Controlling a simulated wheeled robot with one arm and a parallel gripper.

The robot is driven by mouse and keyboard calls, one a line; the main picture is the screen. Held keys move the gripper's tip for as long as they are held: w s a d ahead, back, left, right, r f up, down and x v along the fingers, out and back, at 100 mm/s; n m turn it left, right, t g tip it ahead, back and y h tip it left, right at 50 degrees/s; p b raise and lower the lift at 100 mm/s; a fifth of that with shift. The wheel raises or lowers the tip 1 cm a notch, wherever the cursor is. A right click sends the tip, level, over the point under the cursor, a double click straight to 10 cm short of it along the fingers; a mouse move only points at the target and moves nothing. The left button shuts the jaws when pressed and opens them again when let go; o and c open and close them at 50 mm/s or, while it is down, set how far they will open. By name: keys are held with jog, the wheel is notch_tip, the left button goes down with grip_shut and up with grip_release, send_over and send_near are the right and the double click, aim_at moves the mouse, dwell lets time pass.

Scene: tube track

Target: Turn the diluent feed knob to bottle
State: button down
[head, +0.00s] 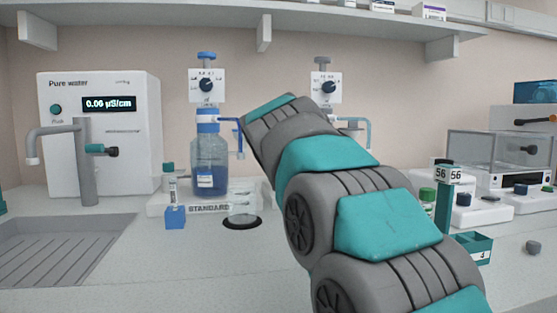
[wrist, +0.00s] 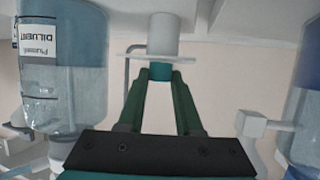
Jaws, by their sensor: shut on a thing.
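The wrist view looks upside down. In it my gripper (wrist: 160,77) has its two green fingers shut on a small teal knob (wrist: 160,70). The knob sits against a pale plate (wrist: 133,53) on a white cylinder (wrist: 163,32). The fingers partly cover the knob, and I cannot read its setting. A large bottle (wrist: 85,90) with an upside-down DILUENT label (wrist: 38,58) stands to the left of the fingers. In the head view my arm hides the gripper, the knob and most of the right-hand dispenser (head: 324,82).
A blue-topped bottle (head: 209,165) with a dial box (head: 206,86) stands on a STANDARD base (head: 160,205) left of my arm. A pure water unit (head: 100,120) and a sink (head: 60,250) are further left. A shelf (head: 360,28) runs above. A teal sign stand (head: 443,210) is right.

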jog(key=shift+r+p, duration=0.1)
jog(key=shift+p, duration=0.25)
jog(key=shift+d+r+n+y+p, duration=0.1)
jog(key=shift+r+n+y+p, duration=0.15)
jog(key=shift+n+y+p, duration=0.7)
jog(key=shift+f+n+y+p, duration=0.2)
jog(key=shift+n+y+p, duration=0.55)
jog(key=shift+y+p, duration=0.4)
jog(key=shift+d+f+n+g+y, duration=0.15)
jog(key=shift+n+g+y, duration=0.35)
jog(key=shift+n+y, duration=0.65)
jog(key=shift+d+y, duration=0.1)
jog(key=shift+y, duration=0.15)
jog(key=c, duration=0.6)
grip_release()
jog(key=shift+b+v, duration=0.55)
jog(key=shift+v, duration=3.3)
